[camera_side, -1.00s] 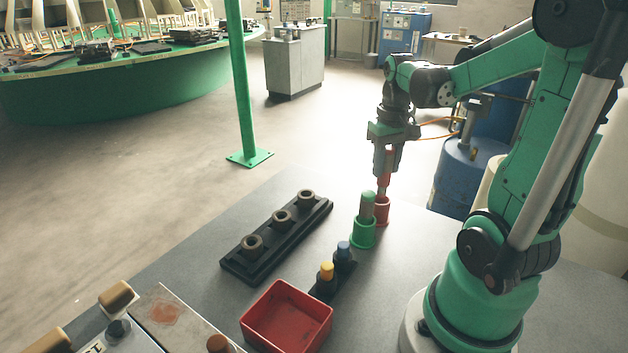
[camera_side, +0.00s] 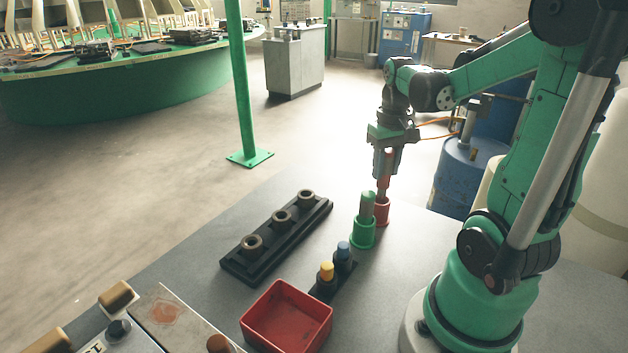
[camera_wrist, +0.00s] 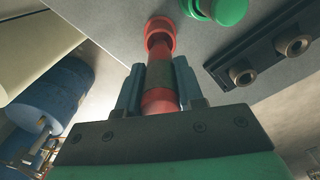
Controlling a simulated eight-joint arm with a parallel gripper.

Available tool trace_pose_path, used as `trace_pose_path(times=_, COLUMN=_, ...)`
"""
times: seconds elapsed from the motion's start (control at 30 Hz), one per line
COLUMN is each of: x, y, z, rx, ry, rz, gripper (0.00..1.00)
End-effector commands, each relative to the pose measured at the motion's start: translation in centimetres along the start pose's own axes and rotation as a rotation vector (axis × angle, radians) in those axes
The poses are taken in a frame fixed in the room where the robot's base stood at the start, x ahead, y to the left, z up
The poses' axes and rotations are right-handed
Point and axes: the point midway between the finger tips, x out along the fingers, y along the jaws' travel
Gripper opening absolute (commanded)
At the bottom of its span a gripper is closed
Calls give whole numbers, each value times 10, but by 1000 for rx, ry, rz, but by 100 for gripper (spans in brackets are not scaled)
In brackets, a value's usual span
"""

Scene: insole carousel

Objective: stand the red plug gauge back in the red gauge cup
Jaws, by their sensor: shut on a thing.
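My gripper (camera_side: 384,175) is shut on the red plug gauge (camera_side: 383,183), which is upright between the fingers. The red gauge cup (camera_side: 382,212) stands on the table directly below it. In the side view the gauge's lower end is at the cup's mouth; how deep it sits inside is hidden. In the wrist view the red plug gauge (camera_wrist: 159,100) has a dark middle band and lines up with the red cup (camera_wrist: 160,30), its far end within the cup's outline.
A green cup (camera_side: 363,236) with a green gauge stands close to the left of the red cup. A black block (camera_side: 272,250) with several rings, a small holder with yellow and blue knobs (camera_side: 327,270), and a red tray (camera_side: 286,318) lie further left and nearer.

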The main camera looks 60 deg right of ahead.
Motion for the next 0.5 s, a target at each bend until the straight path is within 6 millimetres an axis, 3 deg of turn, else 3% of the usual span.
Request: trace_pose_path(times=0.5, x=8, y=0, z=0, rx=0, ry=0, rz=0, gripper=0)
